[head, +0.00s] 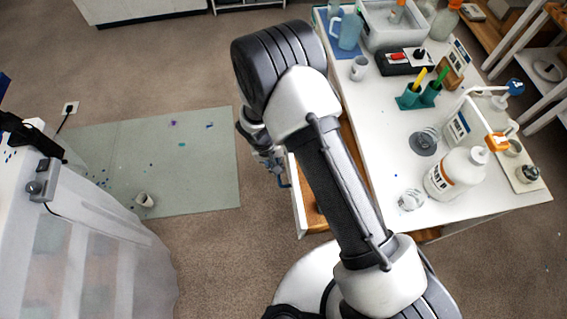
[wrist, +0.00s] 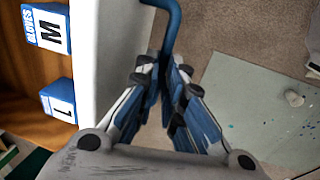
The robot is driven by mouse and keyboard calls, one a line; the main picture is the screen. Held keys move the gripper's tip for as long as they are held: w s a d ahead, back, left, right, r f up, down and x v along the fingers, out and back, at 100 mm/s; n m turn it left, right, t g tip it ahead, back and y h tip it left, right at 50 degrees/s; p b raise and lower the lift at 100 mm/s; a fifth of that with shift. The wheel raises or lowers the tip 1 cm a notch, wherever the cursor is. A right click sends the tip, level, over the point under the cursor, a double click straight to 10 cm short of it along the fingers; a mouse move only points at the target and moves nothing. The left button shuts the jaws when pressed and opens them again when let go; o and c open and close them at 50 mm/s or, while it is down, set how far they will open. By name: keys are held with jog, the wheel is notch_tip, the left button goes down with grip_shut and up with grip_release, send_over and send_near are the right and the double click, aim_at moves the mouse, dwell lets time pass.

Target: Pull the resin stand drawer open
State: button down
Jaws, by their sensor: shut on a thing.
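The resin stand drawer (head: 298,212) is partly open at the left side of the white-topped stand (head: 385,165). Its white front panel also shows in the wrist view (wrist: 113,45), with the wooden inside to the left of it. A blue handle (wrist: 173,18) stands out from the panel and curves down between my fingertips. My gripper (wrist: 163,65) is shut on this handle. In the head view my gripper (head: 277,172) is at the outer face of the drawer front, and my arm hides much of the drawer.
Glove boxes marked M (wrist: 48,30) and L (wrist: 60,101) lie in the drawer. Bottles, cups and tools stand on the stand top. The floor between is clear.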

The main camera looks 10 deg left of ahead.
dwell(0.3)
jog(key=c, duration=2)
grip_release()
jog(key=shift+o, duration=0.2)
jog(key=shift+r, duration=0.1)
notch_tip(320, 180, up, 12)
jog(key=a, duration=0.2)
jog(key=shift+s+f, duration=0.2)
jog(key=shift+s, duration=0.2)
